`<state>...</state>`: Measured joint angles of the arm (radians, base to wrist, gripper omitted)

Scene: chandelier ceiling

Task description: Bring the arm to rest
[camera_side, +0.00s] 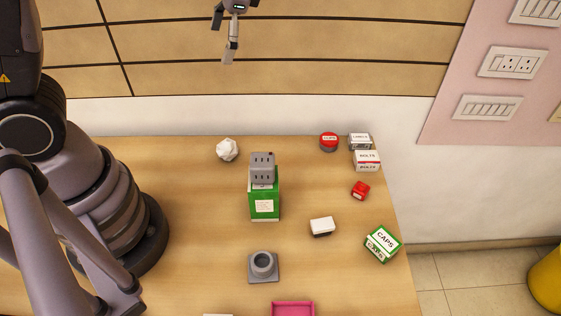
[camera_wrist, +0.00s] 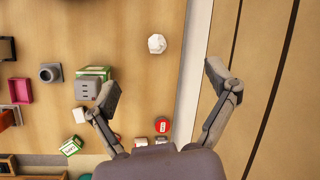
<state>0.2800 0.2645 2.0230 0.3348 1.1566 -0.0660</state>
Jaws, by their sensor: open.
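My gripper (camera_side: 225,38) hangs high at the top of the side view, against the tan wall panels and well above the table (camera_side: 190,240). In the wrist view my gripper (camera_wrist: 163,85) shows its two fingers spread wide apart with nothing between them. One finger overlaps the table in that view, and the other overlaps the wall. The side view shows only part of the gripper, cut by the top edge.
A grey block (camera_side: 262,168) sits on a green box (camera_side: 265,205). A crumpled white ball (camera_side: 227,149), grey holder (camera_side: 263,266), white block (camera_side: 322,226), CAPS box (camera_side: 382,243), red tin (camera_side: 329,141) and pink tray (camera_side: 293,308) stand around it.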

